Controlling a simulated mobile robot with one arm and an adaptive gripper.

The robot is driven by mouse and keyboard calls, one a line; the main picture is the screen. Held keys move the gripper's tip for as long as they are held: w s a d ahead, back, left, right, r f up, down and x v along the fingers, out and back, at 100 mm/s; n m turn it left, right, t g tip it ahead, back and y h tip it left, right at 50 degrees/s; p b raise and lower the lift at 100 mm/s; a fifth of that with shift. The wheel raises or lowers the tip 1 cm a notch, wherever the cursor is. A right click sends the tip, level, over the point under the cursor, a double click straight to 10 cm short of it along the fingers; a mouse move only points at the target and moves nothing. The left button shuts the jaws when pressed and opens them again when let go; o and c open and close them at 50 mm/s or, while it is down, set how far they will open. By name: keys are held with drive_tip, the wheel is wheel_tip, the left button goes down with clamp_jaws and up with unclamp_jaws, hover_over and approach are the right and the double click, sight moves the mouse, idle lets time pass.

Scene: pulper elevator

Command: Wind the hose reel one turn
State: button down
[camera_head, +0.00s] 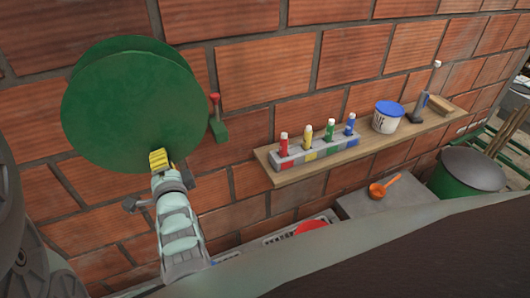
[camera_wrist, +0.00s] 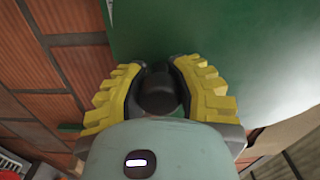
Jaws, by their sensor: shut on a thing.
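The green hose reel (camera_head: 128,105) is mounted on the brick wall at the left of the head view; its green disc also fills the upper right of the wrist view (camera_wrist: 220,45). My gripper (camera_head: 158,158) is at the lower right edge of the disc. In the wrist view, the yellow fingers of my gripper (camera_wrist: 158,92) are shut on a dark, rounded crank knob (camera_wrist: 158,88) between them. In the head view my gripper hides this knob. A green bracket with a small red-topped lever (camera_head: 216,118) is on the wall just right of the reel.
A wooden shelf (camera_head: 385,152) right of the reel bears a rack (camera_head: 316,149) of coloured bottles, a white tub with a blue lid (camera_head: 387,117) and a brush (camera_head: 432,105).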

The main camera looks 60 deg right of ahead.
drive_tip(key=shift+w+a+m+b, duration=0.35)
drive_tip(key=shift+a+m+b, duration=0.2)
drive_tip(key=shift+m, duration=0.25)
drive_tip(key=shift+r, duration=0.15)
drive_tip(key=c, duration=0.6)
unclamp_jaws()
drive_tip(key=shift+a, duration=0.15)
drive_tip(key=shift+c, duration=0.2)
drive_tip(key=shift+f, duration=0.2)
drive_tip(key=v, duration=0.7)
drive_tip(key=shift+s, duration=0.25)
drive_tip(key=shift+a, duration=0.1)
